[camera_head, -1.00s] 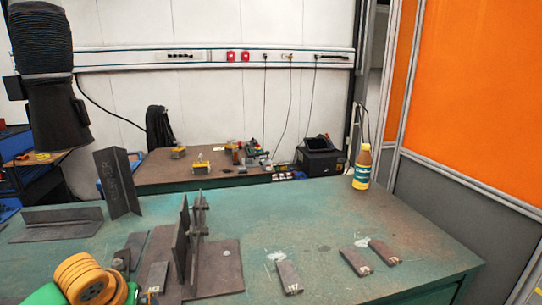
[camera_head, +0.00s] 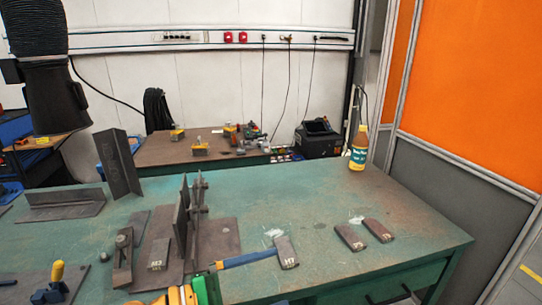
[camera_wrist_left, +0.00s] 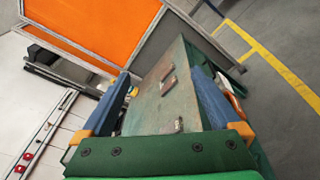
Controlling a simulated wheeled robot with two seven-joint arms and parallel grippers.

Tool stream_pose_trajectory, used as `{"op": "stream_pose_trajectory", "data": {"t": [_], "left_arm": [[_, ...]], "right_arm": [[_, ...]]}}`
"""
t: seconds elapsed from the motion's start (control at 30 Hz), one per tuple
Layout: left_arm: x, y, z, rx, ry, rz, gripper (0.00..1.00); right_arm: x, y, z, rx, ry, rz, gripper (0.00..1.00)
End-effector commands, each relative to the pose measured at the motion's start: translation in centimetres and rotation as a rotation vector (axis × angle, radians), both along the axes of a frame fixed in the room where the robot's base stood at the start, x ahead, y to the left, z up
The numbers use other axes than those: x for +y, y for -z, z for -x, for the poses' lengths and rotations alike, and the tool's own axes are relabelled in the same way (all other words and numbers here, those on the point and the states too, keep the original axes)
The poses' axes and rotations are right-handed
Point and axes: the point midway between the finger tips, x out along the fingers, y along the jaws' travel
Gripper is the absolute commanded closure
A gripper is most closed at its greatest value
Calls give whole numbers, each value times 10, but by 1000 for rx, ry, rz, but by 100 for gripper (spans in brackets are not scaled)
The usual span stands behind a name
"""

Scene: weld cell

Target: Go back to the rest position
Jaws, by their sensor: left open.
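My left gripper (camera_head: 278,277) is at the bottom of the head view, over the front of the green workbench (camera_head: 330,270). Its green body and orange finger base are partly cut off by the frame edge. One blue finger shows clearly and points right; only a sliver of the other shows. In the left wrist view, the blue fingers of the left gripper (camera_wrist_left: 160,78) are wide apart with nothing between them, and the bench top (camera_wrist_left: 150,105) lies beyond. My right gripper is in neither view.
A dark plate assembly with upright plates (camera_head: 185,220) stands left of the finger. Small marked plates (camera_head: 285,252) (camera_head: 350,237) (camera_head: 378,230) lie to the right. A yellow bottle (camera_head: 359,150) stands at the back edge. A yellow-handled tool (camera_head: 57,272) is at left. The bench's right end is clear.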

Motion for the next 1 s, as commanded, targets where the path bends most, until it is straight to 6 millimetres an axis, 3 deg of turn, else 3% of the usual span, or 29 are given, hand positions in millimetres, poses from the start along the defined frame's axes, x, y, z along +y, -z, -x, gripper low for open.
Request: {"op": "stream_pose_trajectory", "data": {"t": [0.03, 0.07, 0.1, 0.13, 0.17, 0.2, 0.27, 0.33, 0.37, 0.4, 0.5, 0.6, 0.8, 1.0], "left_arm": [[-2, -34, 1, 198, -62, 350, 3], [10, -54, -6, 355, -114, 603, 3], [37, -69, -19, 582, -191, 952, 3], [64, -67, -30, 755, -253, 1214, 3], [93, -54, -39, 925, -321, 1476, 3], [126, -27, -45, 1114, -409, 1780, 3], [160, 24, -40, 1324, -539, 2160, 3], [182, 80, -21, 1480, -690, 2518, 3], [187, 101, -10, -1518, 752, -2640, 3], [190, 126, 6, -1398, 751, -2504, 3], [189, 176, 50, -1133, 754, -2227, 3], [182, 209, 94, -911, 765, -2006, 3], [158, 248, 176, -548, 796, -1662, 3], [158, 319, 170, -531, 842, -1652, 3]], "right_arm": [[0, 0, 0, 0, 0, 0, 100], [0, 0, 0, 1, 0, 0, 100], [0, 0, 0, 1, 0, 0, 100], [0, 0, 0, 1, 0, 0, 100], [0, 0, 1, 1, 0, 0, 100], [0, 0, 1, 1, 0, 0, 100], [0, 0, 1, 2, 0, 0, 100], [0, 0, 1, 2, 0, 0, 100], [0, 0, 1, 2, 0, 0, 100], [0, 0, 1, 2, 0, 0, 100], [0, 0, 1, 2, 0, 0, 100], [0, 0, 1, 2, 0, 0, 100], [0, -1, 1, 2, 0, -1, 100], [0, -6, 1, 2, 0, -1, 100]]}}
